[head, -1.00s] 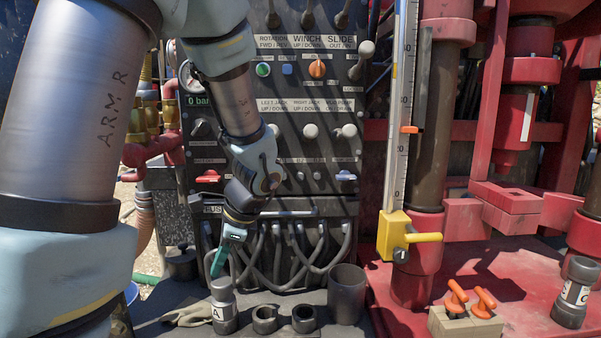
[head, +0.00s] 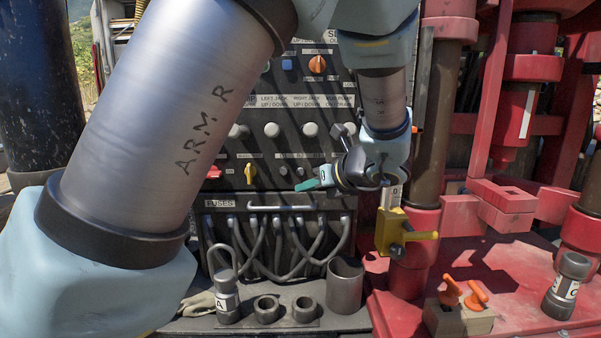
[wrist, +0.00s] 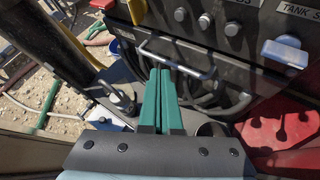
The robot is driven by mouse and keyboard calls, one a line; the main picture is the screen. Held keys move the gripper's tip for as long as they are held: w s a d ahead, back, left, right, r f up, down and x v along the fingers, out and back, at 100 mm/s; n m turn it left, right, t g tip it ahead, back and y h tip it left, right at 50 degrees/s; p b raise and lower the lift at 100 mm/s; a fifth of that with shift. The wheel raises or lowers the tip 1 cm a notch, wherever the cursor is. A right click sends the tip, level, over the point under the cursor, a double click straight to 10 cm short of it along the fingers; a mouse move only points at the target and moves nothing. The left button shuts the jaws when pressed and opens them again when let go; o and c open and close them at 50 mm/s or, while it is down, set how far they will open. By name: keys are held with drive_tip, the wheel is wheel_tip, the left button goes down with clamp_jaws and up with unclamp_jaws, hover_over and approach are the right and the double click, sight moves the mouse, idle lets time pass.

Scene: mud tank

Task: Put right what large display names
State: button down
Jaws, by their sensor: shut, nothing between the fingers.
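The black control panel (head: 300,127) stands ahead with levers, knobs and labels. A red handle (head: 213,172) and a yellow handle (head: 250,173) sit low on it; a blue handle (wrist: 285,52) shows in the wrist view beside a partly cut label "TANK S". No display reading is visible now; my arm covers the panel's upper left. My gripper (head: 308,185) is shut and empty, its teal fingers pointing left in front of the panel's lower right. In the wrist view the fingers (wrist: 163,100) lie together in front of the grey bar and cables.
A canister marked A (head: 227,302), two short rings (head: 267,309) and a dark cup (head: 345,286) stand on the ledge below. Right are a yellow gauge block (head: 392,232), orange-handled items (head: 465,293) and a canister marked C (head: 567,287) on the red deck.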

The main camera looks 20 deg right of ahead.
sight(303, 171)
drive_tip(key=w+d, duration=0.2)
drive_tip(key=w, duration=0.6)
drive_tip(key=shift+w+d, duration=0.2)
drive_tip(key=shift+d, duration=0.1)
drive_tip(key=shift+w+p, duration=0.15)
drive_tip(key=shift+p, duration=0.3)
idle(1.7)
drive_tip(key=shift+w+d, duration=0.1)
drive_tip(key=shift+w, duration=0.15)
drive_tip(key=shift+w+d+p, duration=0.2)
drive_tip(key=shift+w+p, duration=0.3)
drive_tip(key=shift+w, duration=0.05)
idle(1.0)
drive_tip(key=shift+s+a, duration=0.35)
drive_tip(key=shift+s, duration=0.55)
